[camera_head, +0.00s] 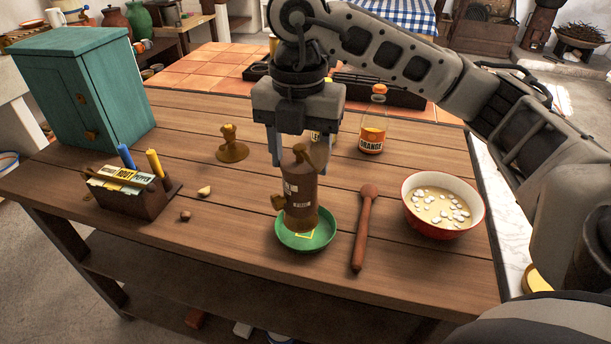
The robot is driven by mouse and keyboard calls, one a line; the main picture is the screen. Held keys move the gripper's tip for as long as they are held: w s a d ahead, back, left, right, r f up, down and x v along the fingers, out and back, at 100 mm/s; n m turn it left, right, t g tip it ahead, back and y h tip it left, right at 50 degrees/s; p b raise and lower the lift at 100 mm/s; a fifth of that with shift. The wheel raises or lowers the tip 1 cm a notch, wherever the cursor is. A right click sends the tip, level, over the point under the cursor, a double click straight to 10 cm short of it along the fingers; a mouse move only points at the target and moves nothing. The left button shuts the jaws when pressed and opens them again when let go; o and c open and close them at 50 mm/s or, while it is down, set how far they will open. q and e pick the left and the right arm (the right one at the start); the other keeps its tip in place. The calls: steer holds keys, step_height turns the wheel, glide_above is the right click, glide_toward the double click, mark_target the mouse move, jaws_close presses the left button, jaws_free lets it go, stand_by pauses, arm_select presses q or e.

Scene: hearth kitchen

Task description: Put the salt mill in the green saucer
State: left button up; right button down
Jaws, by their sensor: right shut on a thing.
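The salt mill (301,198) is a brown, upright cylinder with a small pale label and a knob on its left side. My right gripper (301,152) comes down from above and is shut on the mill's top. The green saucer (322,236) lies on the wooden table directly under the mill. The mill's base is within the saucer's rim in the picture and hides part of its middle. I cannot tell whether the base touches the saucer. My left gripper is not in view.
A wooden spoon (364,228) and a red bowl of soup (408,212) lie to the right of the saucer. A seed-packet box (137,199), garlic clove (204,191) and small nut (185,215) are left.

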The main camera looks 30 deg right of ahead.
steer(key=f, duration=0.1)
steer(key=w+d+f, duration=0.1)
steer(key=d+f, duration=0.1)
steer(key=shift+w, duration=0.4)
steer(key=f, duration=0.3)
steer(key=shift+w+d+f+p, duration=0.15)
steer(key=shift+d+p, duration=0.05)
steer(key=shift+p, duration=0.15)
steer(key=shift+f, duration=0.15)
steer(key=shift+f, duration=0.25)
steer(key=c, duration=0.6)
jaws_free()
steer(key=shift+o, duration=0.2)
steer(key=shift+r, duration=0.1)
